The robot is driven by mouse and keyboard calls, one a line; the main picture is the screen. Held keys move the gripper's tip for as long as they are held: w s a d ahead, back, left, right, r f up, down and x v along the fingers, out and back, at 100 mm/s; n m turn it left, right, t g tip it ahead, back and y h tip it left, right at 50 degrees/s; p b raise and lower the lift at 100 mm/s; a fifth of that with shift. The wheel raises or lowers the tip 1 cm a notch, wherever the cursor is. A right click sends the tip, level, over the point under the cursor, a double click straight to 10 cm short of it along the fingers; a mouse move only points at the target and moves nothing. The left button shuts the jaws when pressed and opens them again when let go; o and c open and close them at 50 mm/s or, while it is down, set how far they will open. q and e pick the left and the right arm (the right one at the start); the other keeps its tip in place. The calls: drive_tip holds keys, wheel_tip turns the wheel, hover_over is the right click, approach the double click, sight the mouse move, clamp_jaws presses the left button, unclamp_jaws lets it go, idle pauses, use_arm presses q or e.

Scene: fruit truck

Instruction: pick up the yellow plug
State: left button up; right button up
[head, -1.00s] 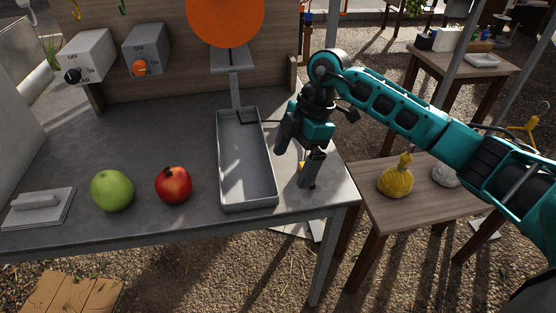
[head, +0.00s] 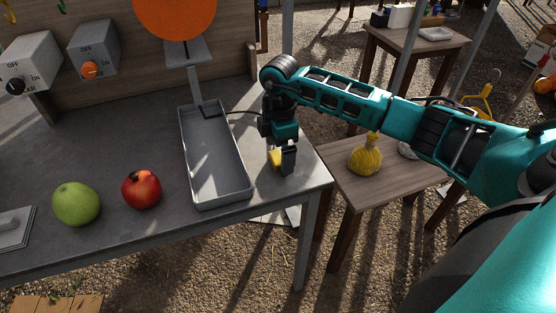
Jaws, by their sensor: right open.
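The yellow plug (head: 274,158) is a small piece at the right end of the grey table, just right of the metal tray. Only part of it shows; my right gripper hides the rest. My right gripper (head: 281,166) points down over the plug, with its fingers low near the table top. The jaws are open, and the plug shows at the left beside the near finger. I cannot tell whether the fingers touch it. My left gripper is not in view.
The metal tray (head: 187,153) stands close left of the gripper. A dark cord runs from the tray's far end towards the gripper.

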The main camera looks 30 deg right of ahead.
sight(279, 163)
drive_tip(key=shift+f, duration=1.45)
drive_tip(key=shift+c, duration=0.4)
drive_tip(key=c, duration=0.8)
drive_tip(key=shift+r, duration=0.1)
